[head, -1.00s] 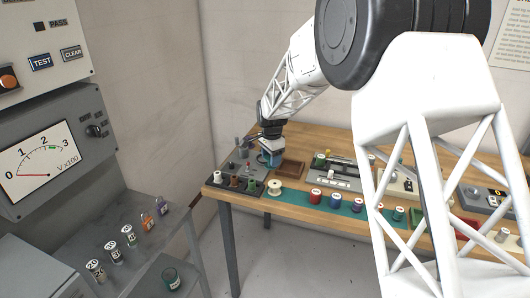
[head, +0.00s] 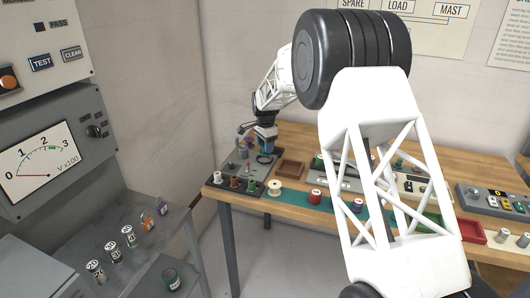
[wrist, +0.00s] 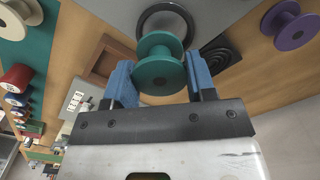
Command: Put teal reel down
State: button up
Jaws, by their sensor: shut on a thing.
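The teal reel (wrist: 160,62) shows in the wrist view between the two blue finger pads of my gripper (wrist: 160,80). The gripper is shut on it. In the head view my gripper (head: 266,143) is over the left end of the wooden bench, and the reel is small there and partly hidden by the fingers. A black ring (head: 264,159) lies below the gripper. In the wrist view the ring (wrist: 146,20) appears beyond the reel, partly covered by it. I cannot tell how high the reel is above the bench.
A brown wooden tray (head: 291,170) sits right of the ring. A dark rack (head: 222,187) with several small reels stands at the bench's front left. A cream reel (head: 274,188) and a red reel (head: 315,197) stand along the front. A purple reel (wrist: 297,30) shows in the wrist view.

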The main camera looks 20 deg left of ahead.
jog(key=shift+w+a, duration=0.15)
jog(key=shift+w, duration=0.15)
jog(key=shift+f, duration=1.8)
jog(key=shift+f, duration=0.15)
jog(key=o, duration=0.9)
notch_tip(320, 180, up, 12)
jog(key=shift+r, duration=0.2)
